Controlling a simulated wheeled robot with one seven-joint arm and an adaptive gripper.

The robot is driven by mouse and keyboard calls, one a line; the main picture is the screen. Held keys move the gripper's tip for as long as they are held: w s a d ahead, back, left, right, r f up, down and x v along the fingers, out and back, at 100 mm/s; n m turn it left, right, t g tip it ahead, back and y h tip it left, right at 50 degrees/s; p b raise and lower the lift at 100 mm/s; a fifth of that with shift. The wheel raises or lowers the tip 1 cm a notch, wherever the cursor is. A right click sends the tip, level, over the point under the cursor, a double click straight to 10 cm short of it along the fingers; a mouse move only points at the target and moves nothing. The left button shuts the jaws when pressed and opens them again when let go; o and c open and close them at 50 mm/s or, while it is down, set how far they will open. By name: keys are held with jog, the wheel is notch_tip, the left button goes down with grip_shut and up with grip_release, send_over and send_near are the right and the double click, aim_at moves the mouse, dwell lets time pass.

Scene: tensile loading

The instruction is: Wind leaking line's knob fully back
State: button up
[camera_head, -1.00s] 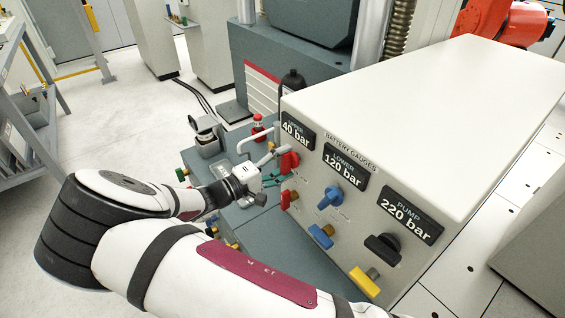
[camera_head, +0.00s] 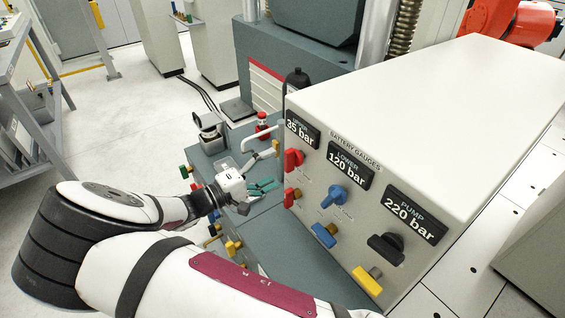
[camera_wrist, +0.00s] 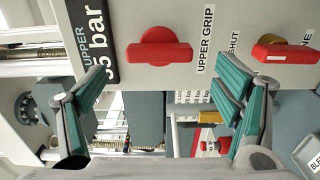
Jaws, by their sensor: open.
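The panel's upper gauge (camera_head: 302,131) reads 35 bar; the lower gauge (camera_head: 349,165) reads 120 bar and the pump gauge (camera_head: 413,215) 220 bar. Below the upper gauge is a red knob (camera_head: 293,160), marked UPPER GRIP in the wrist view (camera_wrist: 160,54), with its bar across that picture. A second red handle (camera_head: 291,197) on a brass stem sits below it; in the wrist view it is at the right (camera_wrist: 286,52). My gripper (camera_head: 264,187) is open and empty, teal fingers apart, off the panel. In the wrist view its fingers (camera_wrist: 165,82) flank the space below the UPPER GRIP knob.
The panel also carries a blue knob (camera_head: 334,196), a blue handle (camera_head: 324,235), a black knob (camera_head: 385,248) and a yellow handle (camera_head: 367,280). A bent light-coloured handle (camera_head: 262,137) and a red-capped part (camera_head: 262,126) stand behind my gripper.

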jog(key=v, duration=0.6)
jog(key=shift+s+a, duration=0.2)
jog(key=shift+a, duration=0.05)
jog(key=shift+d, duration=0.1)
jog(key=s+d+r+m+g+y+p, duration=0.25)
jog(key=s+d+r+g+y, duration=0.2)
jog(key=d+r, duration=0.45)
jog(key=s+d+r+m+g+y+p, duration=0.1)
jog(key=s+d+r+m+g+y, duration=0.25)
jog(key=d+r+g, duration=0.55)
jog(key=s+d+r+t+y+p, duration=0.1)
jog(key=s+d+r+t+y, duration=0.1)
jog(key=s+r, duration=0.2)
jog(key=s+d+r+t+y+p, duration=0.1)
jog(key=s+d+r+t+y, duration=0.1)
jog(key=s, duration=0.8)
jog(key=s+d+r+t+y+p, duration=0.1)
jog(key=s+d+r+t+y, duration=0.2)
jog(key=s, duration=0.4)
jog(key=shift+d+r+m+t, duration=0.35)
jog(key=shift+d+r, duration=0.4)
jog(key=shift+r, duration=0.6)
